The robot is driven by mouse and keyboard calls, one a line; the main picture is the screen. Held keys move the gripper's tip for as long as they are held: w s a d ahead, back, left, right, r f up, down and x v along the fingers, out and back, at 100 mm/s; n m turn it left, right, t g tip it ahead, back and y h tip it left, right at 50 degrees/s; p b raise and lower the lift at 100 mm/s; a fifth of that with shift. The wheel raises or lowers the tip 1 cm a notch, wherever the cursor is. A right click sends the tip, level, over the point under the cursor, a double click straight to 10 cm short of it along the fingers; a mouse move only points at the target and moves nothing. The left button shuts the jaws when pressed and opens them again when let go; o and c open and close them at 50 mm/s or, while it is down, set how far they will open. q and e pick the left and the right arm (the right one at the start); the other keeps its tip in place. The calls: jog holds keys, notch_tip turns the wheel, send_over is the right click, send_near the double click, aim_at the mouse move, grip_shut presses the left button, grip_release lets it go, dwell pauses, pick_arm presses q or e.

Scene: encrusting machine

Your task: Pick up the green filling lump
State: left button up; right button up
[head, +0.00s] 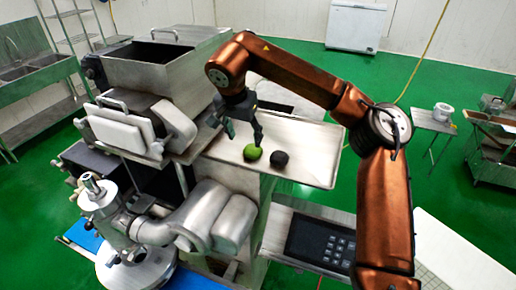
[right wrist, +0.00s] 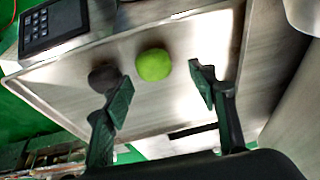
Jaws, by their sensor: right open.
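The green filling lump (head: 252,153) lies on the metal tray (head: 310,165) on top of the machine. A dark lump (head: 279,159) lies just right of it in the head view. My right gripper (head: 244,134) is open and points down just above and beside the green lump. In the right wrist view the green lump (right wrist: 153,65) shows beyond the gap between the open fingers (right wrist: 160,92), with nothing held. The dark lump (right wrist: 104,77) there is partly behind the left finger. My left gripper is not in view.
A metal hopper (head: 165,65) and machine housing stand left of the tray. A keypad panel (head: 320,243) sits below the tray's front edge. The tray's right part is clear. A small side table (head: 432,122) stands apart at the right.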

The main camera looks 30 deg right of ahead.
aim_at(252, 148)
jog(key=shift+w+d+f+h, duration=0.2)
jog(key=shift+d+f, duration=0.3)
jog(key=shift+f, duration=0.1)
jog(key=shift+w+d+f+h, duration=0.15)
jog(key=shift+d+f+h, duration=0.05)
jog(key=shift+d+f, duration=0.35)
jog(key=p+x, duration=0.1)
jog(key=x, duration=0.1)
jog(key=p+x, duration=0.1)
jog(key=x, duration=0.2)
jog(key=shift+s+a+f, duration=0.1)
jog(key=shift+s+f, duration=0.05)
jog(key=shift+s, duration=0.1)
jog(key=shift+w+f, duration=0.15)
jog(key=shift+f, duration=0.2)
jog(key=shift+c, duration=0.3)
jog(key=c, duration=0.9)
jog(key=shift+r, duration=0.1)
